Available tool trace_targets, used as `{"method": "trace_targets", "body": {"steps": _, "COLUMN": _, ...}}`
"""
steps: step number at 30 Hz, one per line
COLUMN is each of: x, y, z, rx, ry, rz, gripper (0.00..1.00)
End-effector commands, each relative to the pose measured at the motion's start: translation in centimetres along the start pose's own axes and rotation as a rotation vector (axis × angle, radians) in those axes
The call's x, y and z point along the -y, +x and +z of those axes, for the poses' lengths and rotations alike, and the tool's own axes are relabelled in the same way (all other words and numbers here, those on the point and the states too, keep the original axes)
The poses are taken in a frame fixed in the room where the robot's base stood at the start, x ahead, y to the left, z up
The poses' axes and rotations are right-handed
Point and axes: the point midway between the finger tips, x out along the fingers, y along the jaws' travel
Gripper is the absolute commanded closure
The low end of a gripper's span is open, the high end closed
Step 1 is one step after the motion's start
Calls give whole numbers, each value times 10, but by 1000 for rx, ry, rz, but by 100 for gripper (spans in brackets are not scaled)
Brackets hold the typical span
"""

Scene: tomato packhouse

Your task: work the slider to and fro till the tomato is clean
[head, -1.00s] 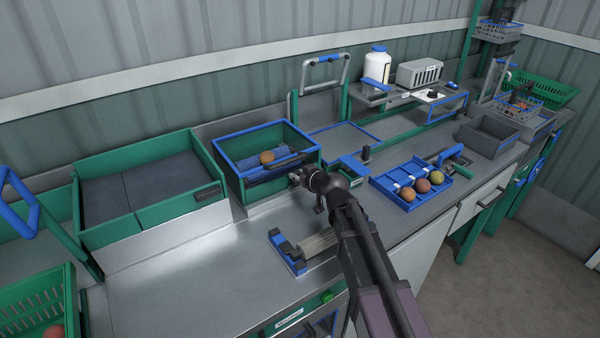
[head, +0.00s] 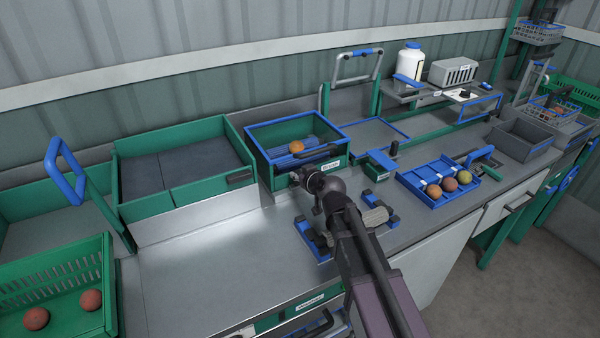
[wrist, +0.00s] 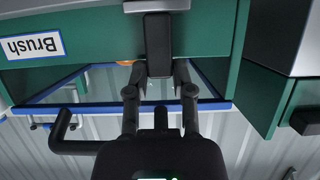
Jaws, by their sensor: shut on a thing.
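The brush box (head: 262,177) is green with a blue rim, and blue brushes show inside it. An orange tomato (head: 297,146) lies on the brushes; the side I see looks mostly clean, its underside is hidden. My gripper (head: 298,178) is at the left part of the box's front wall. In the wrist view my gripper (wrist: 159,78) is shut on the dark slider handle (wrist: 158,40), in front of the green wall with the upside-down "Brush" label (wrist: 31,46).
A green bin (head: 122,190) with a dark floor stands left of the box. A blue tray (head: 412,183) with 3 tomatoes is to the right. A blue-framed stand (head: 306,233) lies near my arm. The steel counter at front left is clear.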

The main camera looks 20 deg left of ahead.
Motion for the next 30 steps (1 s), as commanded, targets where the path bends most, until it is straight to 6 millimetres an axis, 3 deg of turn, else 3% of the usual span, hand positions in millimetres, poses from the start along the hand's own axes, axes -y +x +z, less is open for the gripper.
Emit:
{"method": "trace_targets", "body": {"steps": 8, "x": -11, "y": -1, "z": -1, "rx": -5, "ry": 6, "rz": 14, "gripper": 100}}
{"method": "trace_targets", "body": {"steps": 9, "x": -12, "y": -1, "z": -1, "rx": -6, "ry": 7, "rz": 15, "gripper": 63}}
{"method": "trace_targets", "body": {"steps": 12, "x": -14, "y": -2, "z": -1, "rx": -5, "ry": 7, "rz": 17, "gripper": 34}}
{"method": "trace_targets", "body": {"steps": 21, "x": -16, "y": -4, "z": 1, "rx": -3, "ry": 8, "rz": 19, "gripper": 37}}
{"method": "trace_targets", "body": {"steps": 27, "x": -14, "y": -5, "z": -1, "rx": -15, "ry": 35, "rz": 17, "gripper": 97}}
{"method": "trace_targets", "body": {"steps": 30, "x": -12, "y": -8, "z": -5, "rx": -40, "ry": 92, "rz": 15, "gripper": 100}}
